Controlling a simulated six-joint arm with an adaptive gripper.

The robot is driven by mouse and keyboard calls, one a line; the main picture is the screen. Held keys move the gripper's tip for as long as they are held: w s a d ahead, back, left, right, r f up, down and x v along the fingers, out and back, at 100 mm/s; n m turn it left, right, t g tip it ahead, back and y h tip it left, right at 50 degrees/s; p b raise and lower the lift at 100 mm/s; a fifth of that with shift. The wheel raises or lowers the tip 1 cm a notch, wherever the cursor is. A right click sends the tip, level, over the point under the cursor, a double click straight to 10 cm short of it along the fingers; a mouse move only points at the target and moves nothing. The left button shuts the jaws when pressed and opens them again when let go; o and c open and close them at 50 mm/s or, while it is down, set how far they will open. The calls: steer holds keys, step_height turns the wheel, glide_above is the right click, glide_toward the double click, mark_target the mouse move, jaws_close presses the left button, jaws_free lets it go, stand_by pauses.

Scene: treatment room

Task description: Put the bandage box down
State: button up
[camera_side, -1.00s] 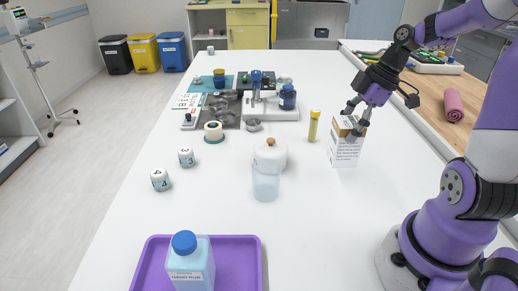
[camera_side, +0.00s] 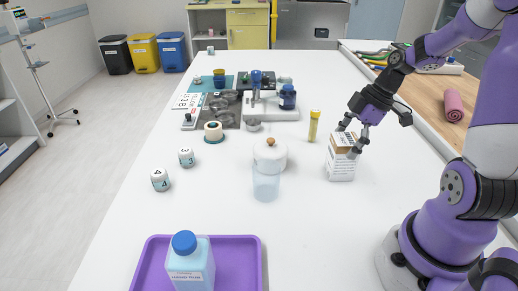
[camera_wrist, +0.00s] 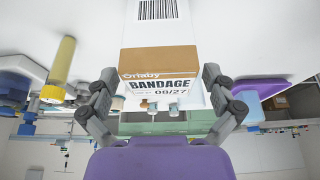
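The bandage box (camera_side: 342,163), white with a brown top band, stands upright on the white table in the side view. In the wrist view the box (camera_wrist: 160,60) shows its barcode and "BANDAGE" label between my fingers. My gripper (camera_side: 348,142) is at the upper part of the box, with one finger on each side. In the wrist view my gripper (camera_wrist: 163,92) is spread, with narrow gaps seeming to show between the fingers and the box. The box's underside is hidden.
A yellow-capped tube (camera_side: 313,126) stands just left of the box. A white jar (camera_side: 270,152) and a clear cup (camera_side: 266,184) stand farther left. A purple tray (camera_side: 237,262) with a blue-capped bottle (camera_side: 190,262) is at the front. The table in front of the box is clear.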

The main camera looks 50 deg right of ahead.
steer(key=shift+r, duration=0.1)
steer(key=v, duration=0.7)
steer(key=shift+r, duration=0.1)
steer(key=s+a+r+m+t+h, duration=0.1)
steer(key=a+r+m+t+h, duration=0.1)
steer(key=a+m, duration=0.7)
steer(key=shift+s+a+r+h, duration=0.2)
steer(key=shift+a+r+h, duration=0.45)
steer(key=shift+a, duration=2.4)
